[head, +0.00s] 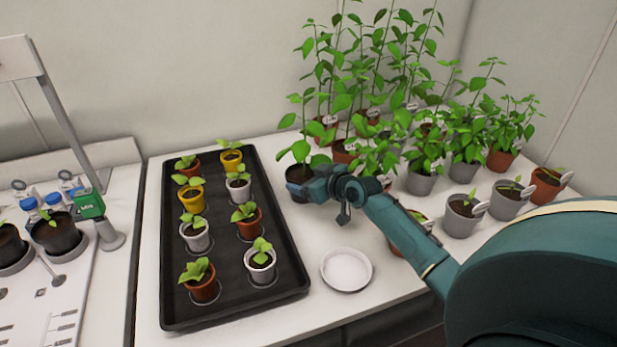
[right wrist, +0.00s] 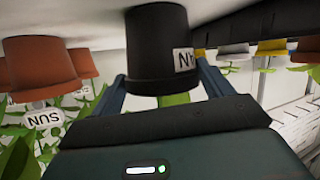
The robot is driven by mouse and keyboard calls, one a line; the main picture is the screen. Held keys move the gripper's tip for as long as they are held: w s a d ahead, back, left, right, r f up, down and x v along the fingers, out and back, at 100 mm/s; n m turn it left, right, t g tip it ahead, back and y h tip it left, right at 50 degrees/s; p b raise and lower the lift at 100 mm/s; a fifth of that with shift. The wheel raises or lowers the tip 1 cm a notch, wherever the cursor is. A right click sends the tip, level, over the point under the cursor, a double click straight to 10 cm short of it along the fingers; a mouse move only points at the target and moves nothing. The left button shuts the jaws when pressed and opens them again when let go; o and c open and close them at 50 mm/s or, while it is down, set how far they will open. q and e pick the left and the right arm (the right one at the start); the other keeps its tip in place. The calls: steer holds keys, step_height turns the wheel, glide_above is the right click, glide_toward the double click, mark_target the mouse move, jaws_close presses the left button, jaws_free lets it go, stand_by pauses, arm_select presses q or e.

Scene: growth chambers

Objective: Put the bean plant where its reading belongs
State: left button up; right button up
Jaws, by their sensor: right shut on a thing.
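A bean plant in a black pot (head: 299,193) is at the right edge of the black tray, behind the white saucer. My right gripper (head: 312,187) is shut on this pot from the right. In the right wrist view, which is upside down, the black pot (right wrist: 158,45) sits between the two fingers and bears a white label, partly hidden, with an N showing. I cannot tell whether the pot touches the table. A green meter (head: 90,204) stands at the left by a white board (head: 40,310) with dark pots. My left gripper is not in view.
The black tray (head: 170,290) holds two columns of small seedlings in coloured pots. An empty white saucer (head: 346,270) lies right of it. Several taller potted plants (head: 465,135) crowd the back right. Three small pots, one of them grey (head: 461,217), stand near my right arm.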

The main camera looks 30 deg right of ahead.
steer(key=o, duration=1.3)
steer(key=shift+c, duration=0.2)
steer(key=shift+r, duration=0.15)
steer(key=shift+s, duration=0.3)
steer(key=v, duration=1.1)
steer(key=shift+s+r, duration=0.15)
steer(key=shift+r, duration=0.05)
steer(key=shift+d, duration=0.1)
